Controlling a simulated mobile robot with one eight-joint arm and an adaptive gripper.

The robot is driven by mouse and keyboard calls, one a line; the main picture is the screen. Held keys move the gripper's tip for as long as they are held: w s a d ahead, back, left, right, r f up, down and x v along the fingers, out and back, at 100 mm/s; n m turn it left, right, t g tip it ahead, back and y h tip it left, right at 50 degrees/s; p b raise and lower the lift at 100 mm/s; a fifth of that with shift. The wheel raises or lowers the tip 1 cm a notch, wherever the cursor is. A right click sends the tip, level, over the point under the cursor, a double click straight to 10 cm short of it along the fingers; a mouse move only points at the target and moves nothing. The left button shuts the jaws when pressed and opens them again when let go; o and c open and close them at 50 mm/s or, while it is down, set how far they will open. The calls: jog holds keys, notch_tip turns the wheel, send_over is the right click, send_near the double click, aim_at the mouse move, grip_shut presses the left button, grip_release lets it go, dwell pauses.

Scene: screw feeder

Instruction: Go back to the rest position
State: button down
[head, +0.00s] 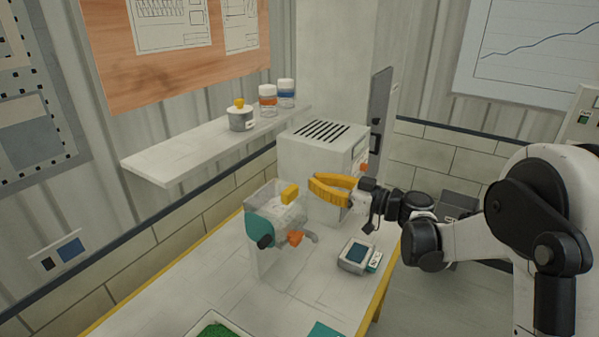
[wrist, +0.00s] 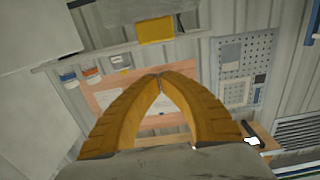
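My gripper (head: 314,185) has curved yellow fingers and hangs above the table, right of the screw feeder and in front of the white vented box. In the wrist view the fingertips (wrist: 160,77) meet, with nothing seen between them. The screw feeder (head: 264,262) stands on the table, with a teal side, a dark knob and an orange part. A yellow block (head: 289,194) is at its top, left of my fingers. A yellow block also shows in the wrist view (wrist: 155,30), beyond the fingertips and apart from them.
The white vented box (head: 320,150) stands close behind my gripper. A small device with a screen (head: 357,255) sits on the table at right. A tray with green contents (head: 217,328) is at the front. A wall shelf (head: 200,146) holds several containers.

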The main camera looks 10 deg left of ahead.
jog(key=s+d+f+m+h+b, duration=0.4)
jog(key=s+d, duration=0.4)
jog(key=s, duration=0.2)
jog(key=s+d+f+m+h+b, duration=0.4)
jog(key=s+d+f+h, duration=0.3)
jog(key=s+d, duration=0.2)
jog(key=s+d+f+m+h+b, duration=0.4)
jog(key=s+d, duration=0.4)
jog(key=s, duration=0.5)
jog(key=shift+d+f+m+h, duration=0.4)
jog(key=shift+f+m+h, duration=0.3)
jog(key=shift+f, duration=0.25)
